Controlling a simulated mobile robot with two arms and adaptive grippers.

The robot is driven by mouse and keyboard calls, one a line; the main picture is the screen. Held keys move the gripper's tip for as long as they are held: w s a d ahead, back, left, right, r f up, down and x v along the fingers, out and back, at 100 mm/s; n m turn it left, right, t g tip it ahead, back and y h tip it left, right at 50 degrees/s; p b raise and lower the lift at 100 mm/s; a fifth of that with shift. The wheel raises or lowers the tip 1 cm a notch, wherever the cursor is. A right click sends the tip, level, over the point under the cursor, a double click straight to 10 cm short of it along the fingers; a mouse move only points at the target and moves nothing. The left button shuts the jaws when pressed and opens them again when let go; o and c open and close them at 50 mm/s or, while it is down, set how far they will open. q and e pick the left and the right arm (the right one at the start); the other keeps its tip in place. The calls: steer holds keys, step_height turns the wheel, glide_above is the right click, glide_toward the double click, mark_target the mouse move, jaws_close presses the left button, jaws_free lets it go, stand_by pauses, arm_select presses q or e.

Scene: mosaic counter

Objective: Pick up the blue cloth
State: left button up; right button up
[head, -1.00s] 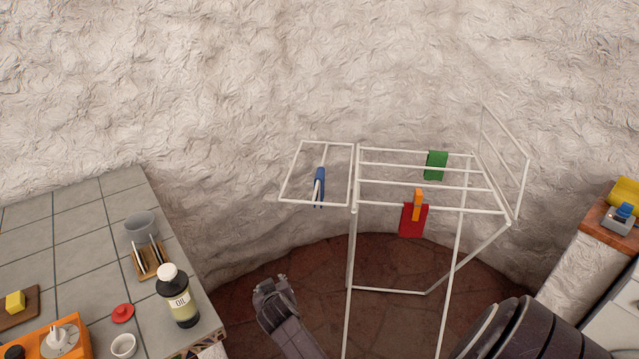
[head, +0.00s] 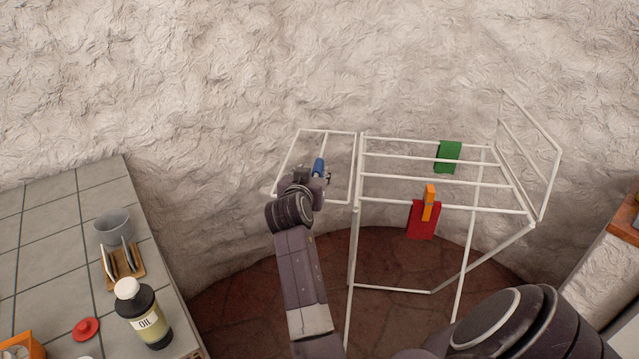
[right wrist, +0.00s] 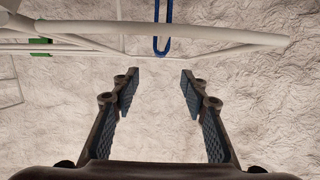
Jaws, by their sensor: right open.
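The blue cloth (head: 318,167) hangs over a bar of the white drying rack's (head: 357,170) left wing, partly hidden behind my gripper in the head view. My right gripper (head: 314,178) is close in front of it. In the right wrist view, the gripper (right wrist: 160,84) is open with nothing between its fingers. The cloth (right wrist: 162,45) shows there as a narrow loop beyond the fingertips, near the middle between them and apart from them. My left gripper is not in view.
A green cloth (head: 448,157), a red cloth (head: 424,220) and an orange cloth (head: 428,202) hang on the rack's right part. At left, a tiled counter (head: 60,215) holds an oil bottle (head: 143,315), a grey cup (head: 112,227) and a red lid (head: 86,329). A rough wall stands behind.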

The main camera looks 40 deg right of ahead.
mark_target(316, 172)
steer(key=shift+w+d+f+b, duration=0.1)
steer(key=shift+f+b, duration=0.4)
steer(key=shift+f, duration=0.1)
steer(key=shift+w+d+f+b, duration=0.1)
steer(key=shift+f+b, duration=0.35)
steer(key=shift+f, duration=0.15)
steer(key=shift+w+d, duration=0.1)
steer(key=shift+d, duration=0.1)
steer(key=shift+p+x, duration=0.3)
steer(key=shift+x, duration=1.1)
steer(key=shift+p+x, duration=0.35)
steer(key=shift+x, duration=1.95)
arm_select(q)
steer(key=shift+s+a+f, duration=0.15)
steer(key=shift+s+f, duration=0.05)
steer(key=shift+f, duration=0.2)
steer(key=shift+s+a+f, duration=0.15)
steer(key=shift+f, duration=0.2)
arm_select(e)
steer(key=shift+f, duration=0.1)
steer(key=shift+a, duration=0.1)
jaws_close()
